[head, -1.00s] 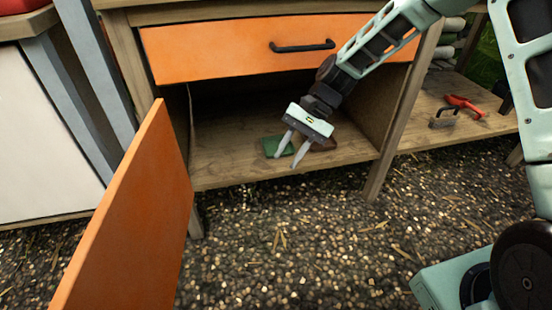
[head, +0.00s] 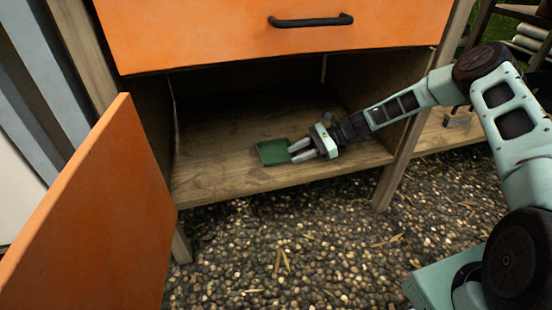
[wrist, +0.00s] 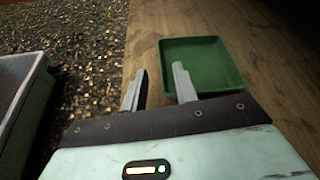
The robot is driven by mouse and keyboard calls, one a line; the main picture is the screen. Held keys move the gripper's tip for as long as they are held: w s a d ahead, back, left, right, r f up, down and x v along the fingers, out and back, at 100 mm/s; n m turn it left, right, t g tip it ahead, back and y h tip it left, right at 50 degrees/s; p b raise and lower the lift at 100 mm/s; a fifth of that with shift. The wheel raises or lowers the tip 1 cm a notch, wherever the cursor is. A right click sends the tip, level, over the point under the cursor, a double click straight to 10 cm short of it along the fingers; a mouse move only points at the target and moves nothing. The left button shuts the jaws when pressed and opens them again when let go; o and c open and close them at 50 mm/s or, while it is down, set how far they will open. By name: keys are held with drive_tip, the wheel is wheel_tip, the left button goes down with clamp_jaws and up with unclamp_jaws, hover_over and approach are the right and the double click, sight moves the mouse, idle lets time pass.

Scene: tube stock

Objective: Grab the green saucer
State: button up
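The green saucer (head: 272,152) is a square, shallow dish lying on the wooden floor of the open cabinet, near its front edge. It also shows in the wrist view (wrist: 210,68), upright and empty. My gripper (head: 296,151) reaches in from the right, low over the shelf, with its fingertips at the saucer's right side. In the wrist view my gripper (wrist: 159,70) is open, with nothing held. One finger overlaps the saucer's near left corner; the other is left of it, over the shelf edge. I cannot tell whether a finger touches the saucer.
The orange cabinet door (head: 95,215) stands open at the left. An orange drawer front (head: 215,35) with a black handle is shut above the opening. The wooden cabinet floor (head: 215,182) is clear left of the saucer. Pebbled ground (head: 300,240) lies in front.

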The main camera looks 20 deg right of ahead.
sight(276, 153)
drive_tip(key=shift+a+f, duration=0.25)
drive_tip(key=shift+a, duration=0.25)
drive_tip(key=b+x, duration=0.4)
drive_tip(key=shift+a+f, duration=0.1)
drive_tip(key=shift+f, duration=0.1)
drive_tip(key=shift+a, duration=0.5)
clamp_jaws()
